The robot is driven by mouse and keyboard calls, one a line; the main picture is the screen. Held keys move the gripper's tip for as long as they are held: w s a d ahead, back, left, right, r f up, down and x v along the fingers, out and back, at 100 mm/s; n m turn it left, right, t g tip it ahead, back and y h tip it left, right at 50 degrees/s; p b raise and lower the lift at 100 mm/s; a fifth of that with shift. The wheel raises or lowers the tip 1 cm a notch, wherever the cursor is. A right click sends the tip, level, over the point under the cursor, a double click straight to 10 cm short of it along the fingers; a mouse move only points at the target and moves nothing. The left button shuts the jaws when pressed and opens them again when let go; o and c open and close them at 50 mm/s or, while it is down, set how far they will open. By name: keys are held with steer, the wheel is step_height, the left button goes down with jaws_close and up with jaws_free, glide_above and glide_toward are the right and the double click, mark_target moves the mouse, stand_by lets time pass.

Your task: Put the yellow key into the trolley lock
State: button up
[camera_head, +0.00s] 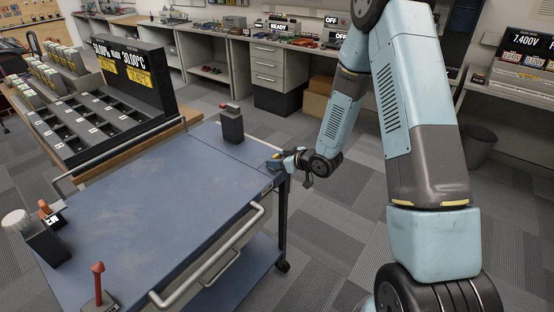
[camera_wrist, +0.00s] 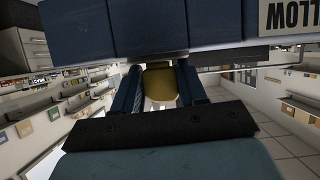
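My gripper (camera_head: 275,160) is at the right end of the blue trolley (camera_head: 165,215), close against its edge. In the wrist view my gripper (camera_wrist: 160,82) has its two dark blue fingers on either side of the yellow key (camera_wrist: 160,88), apparently shut on its rounded bow. The key's far end is hidden at the dark underside of the trolley's edge (camera_wrist: 160,50). An upside-down label reading YELLOW (camera_wrist: 287,14) is on that edge, to the right. The lock opening is not visible, so I cannot tell whether the key is in it.
A black block (camera_head: 232,126) with a red top stands on the trolley near my gripper. A red lever (camera_head: 98,282) and a white-knobbed device (camera_head: 40,238) are at the near left. A silver handle (camera_head: 210,265) runs along the near side.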

steer(key=o, duration=0.5)
steer(key=shift+d, duration=0.1)
steer(key=v, duration=1.3)
steer(key=shift+s+d+r, duration=0.2)
steer(key=shift+r, duration=0.1)
